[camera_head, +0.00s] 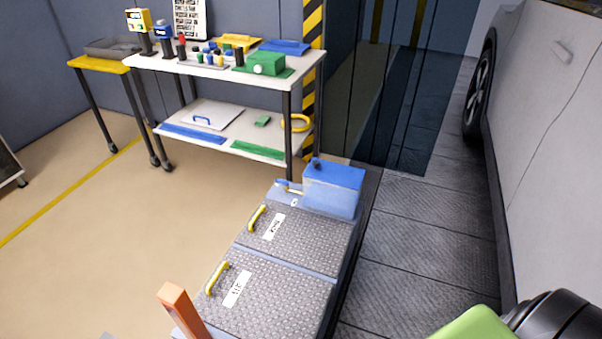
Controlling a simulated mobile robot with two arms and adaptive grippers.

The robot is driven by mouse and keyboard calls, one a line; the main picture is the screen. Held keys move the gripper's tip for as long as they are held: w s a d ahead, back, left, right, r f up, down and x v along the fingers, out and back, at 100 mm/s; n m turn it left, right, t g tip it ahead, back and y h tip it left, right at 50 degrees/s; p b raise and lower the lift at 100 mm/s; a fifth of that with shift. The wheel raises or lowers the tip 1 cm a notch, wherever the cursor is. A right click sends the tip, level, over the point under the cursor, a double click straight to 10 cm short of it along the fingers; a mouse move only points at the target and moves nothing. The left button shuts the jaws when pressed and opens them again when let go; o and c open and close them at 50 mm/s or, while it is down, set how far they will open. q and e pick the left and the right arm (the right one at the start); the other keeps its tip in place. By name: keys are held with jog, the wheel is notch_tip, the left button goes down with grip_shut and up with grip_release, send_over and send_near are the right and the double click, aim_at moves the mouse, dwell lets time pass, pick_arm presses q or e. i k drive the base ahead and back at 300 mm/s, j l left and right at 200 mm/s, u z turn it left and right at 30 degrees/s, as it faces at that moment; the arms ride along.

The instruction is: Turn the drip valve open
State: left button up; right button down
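A blue tank (333,190) with a black cap on top stands at the far end of a low run of grey metal plates. A small blue fitting with a pale yellowish lever (291,188) sticks out of its left side. This looks like the drip valve, but it is too small to tell how far it is turned. Neither gripper shows clearly. A green and black part of my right arm cuts into the bottom right corner. No gripper is seen touching the tank or the lever.
Two labelled plates (290,240) with yellow handles lie in front of the tank. An orange post (181,308) rises at the bottom. A white cart (222,78) loaded with parts stands behind. A vehicle (555,130) stands at right. The tan floor at left is clear.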

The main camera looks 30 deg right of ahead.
aim_at(286, 183)
jog(key=i+l, duration=0.15)
jog(key=l, duration=0.25)
jog(key=i+l, duration=0.1)
jog(key=l, duration=0.3)
jog(key=i+l+u, duration=0.1)
jog(key=l, duration=0.3)
jog(key=i+l, duration=0.15)
jog(key=l, duration=0.25)
jog(key=i+l, duration=0.1)
jog(key=l, duration=0.3)
jog(key=i+l+u, duration=0.1)
jog(key=l, duration=0.3)
